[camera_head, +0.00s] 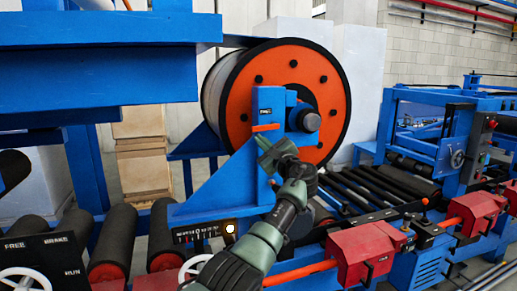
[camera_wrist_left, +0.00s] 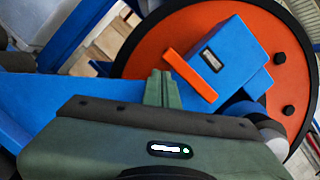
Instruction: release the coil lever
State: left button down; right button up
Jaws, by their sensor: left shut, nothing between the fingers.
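The coil lever is a short orange bar (camera_head: 266,127) on a blue block of the coil stand, in front of the large orange reel (camera_head: 240,95). In the head view it lies nearly level. It also shows tilted in the left wrist view (camera_wrist_left: 190,75), just past the fingertips. My left gripper (camera_head: 263,141) is shut and empty, with its tips just below the lever. In the left wrist view its green fingers (camera_wrist_left: 159,86) are together beside the lever's left end; I cannot tell if they touch it. My right gripper is not in view.
A blue upright (camera_head: 232,180) of the stand is close behind my left arm. Black rollers (camera_head: 116,240) and a FREE/BRAKE/RUN panel (camera_head: 45,255) are at lower left. Red clamp boxes (camera_head: 362,252) on an orange rail stand at lower right. A blue beam (camera_head: 100,85) hangs upper left.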

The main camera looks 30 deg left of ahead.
pick_arm(q)
jog(key=shift+w+r, duration=0.15)
jog(key=shift+r, duration=0.15)
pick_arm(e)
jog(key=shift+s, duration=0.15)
pick_arm(q)
jog(key=shift+a+r, duration=0.1)
jog(key=shift+r, duration=0.15)
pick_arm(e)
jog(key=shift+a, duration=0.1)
